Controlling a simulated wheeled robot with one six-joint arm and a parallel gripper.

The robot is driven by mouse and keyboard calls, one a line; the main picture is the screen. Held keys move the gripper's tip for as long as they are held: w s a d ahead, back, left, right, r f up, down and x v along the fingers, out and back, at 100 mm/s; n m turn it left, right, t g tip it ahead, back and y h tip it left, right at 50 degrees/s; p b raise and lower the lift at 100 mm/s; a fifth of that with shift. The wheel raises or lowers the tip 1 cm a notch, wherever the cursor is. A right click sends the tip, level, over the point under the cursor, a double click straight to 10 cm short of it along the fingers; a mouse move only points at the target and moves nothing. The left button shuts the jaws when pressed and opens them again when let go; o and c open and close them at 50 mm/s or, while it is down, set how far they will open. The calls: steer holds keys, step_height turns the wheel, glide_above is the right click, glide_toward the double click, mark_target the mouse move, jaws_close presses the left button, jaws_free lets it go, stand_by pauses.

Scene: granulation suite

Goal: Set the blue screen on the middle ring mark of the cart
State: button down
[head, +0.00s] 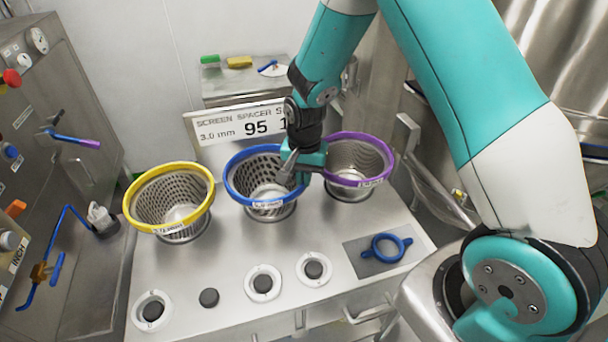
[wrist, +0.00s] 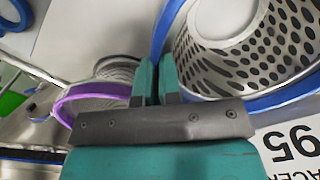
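The blue screen (head: 238,191) is a perforated metal cone with a blue rim. It stands upright in the middle of the back row on the steel cart (head: 232,252). My gripper (head: 292,176) is at the right side of its rim. In the wrist view, the fingers (wrist: 156,78) are close together with the blue rim (wrist: 160,42) running in between them, and they look shut on it.
A yellow-rimmed screen (head: 135,214) stands to the left and a purple-rimmed screen (head: 384,154) close to the right. White rings with dark centres (head: 263,297) line the front. A sign (head: 222,133) stands behind.

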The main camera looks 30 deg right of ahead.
steer(key=c, duration=1.2)
jaws_free()
steer(key=shift+c, duration=0.2)
step_height(320, 180, up, 17)
steer(key=b, duration=0.2)
steer(key=shift+r, duration=0.2)
steer(key=s+a+r+n+y, duration=0.1)
steer(key=s+a+n, duration=0.2)
steer(key=s+n, duration=0.2)
steer(key=s+a+r+n+y, duration=0.1)
steer(key=s+a+n, duration=0.3)
steer(key=s, duration=0.7)
steer(key=s+a+r+n+y, duration=0.2)
steer(key=s+a+n, duration=0.2)
steer(key=s+n, duration=0.2)
steer(key=shift+s+a, duration=0.15)
steer(key=shift+s, duration=0.75)
